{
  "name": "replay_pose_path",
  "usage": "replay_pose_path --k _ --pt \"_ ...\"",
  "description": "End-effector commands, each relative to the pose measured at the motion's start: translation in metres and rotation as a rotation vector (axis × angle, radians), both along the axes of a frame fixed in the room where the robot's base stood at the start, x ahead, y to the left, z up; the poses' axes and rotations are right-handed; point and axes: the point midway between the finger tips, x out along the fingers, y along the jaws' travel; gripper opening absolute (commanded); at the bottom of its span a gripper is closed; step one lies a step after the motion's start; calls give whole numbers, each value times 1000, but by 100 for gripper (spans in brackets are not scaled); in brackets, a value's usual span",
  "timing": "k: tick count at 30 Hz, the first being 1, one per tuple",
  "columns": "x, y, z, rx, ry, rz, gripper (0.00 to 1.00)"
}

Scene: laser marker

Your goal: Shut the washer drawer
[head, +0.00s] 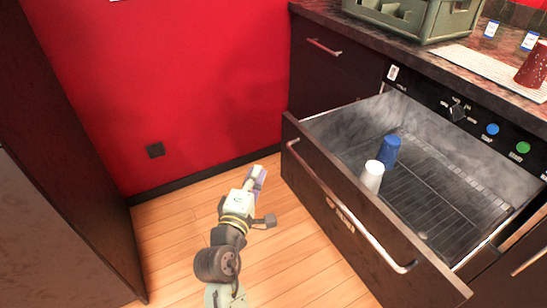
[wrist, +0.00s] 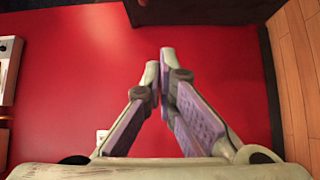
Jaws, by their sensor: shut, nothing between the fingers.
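The washer drawer (head: 335,198) is pulled out from the counter, with a dark front and a long metal handle (head: 340,203). A blue cup (head: 389,151) and a white cup (head: 373,177) stand on the wire rack (head: 435,195) inside it. My gripper (head: 260,171) is to the left of the drawer front, apart from it, over the wood floor. In the wrist view my gripper (wrist: 160,55) has its fingertips together with nothing between them. The wrist view faces the red wall, and the drawer cannot be made out there.
A control panel (head: 460,110) with blue and green buttons is above the drawer opening. The counter (head: 400,45) holds a green crate (head: 415,18) and a red cup (head: 533,65). A dark cabinet (head: 65,130) stands at left. Wood floor (head: 290,262) is clear before the drawer.

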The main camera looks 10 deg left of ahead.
Motion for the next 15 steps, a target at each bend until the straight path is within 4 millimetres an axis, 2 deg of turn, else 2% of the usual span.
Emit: replay_pose_path --k 4,7,15 --pt "5 -8 -6 -28 17 -25 0" --pt "18 -11 -4 -27 14 -26 0" --pt "75 -19 -3 -25 12 -23 0"
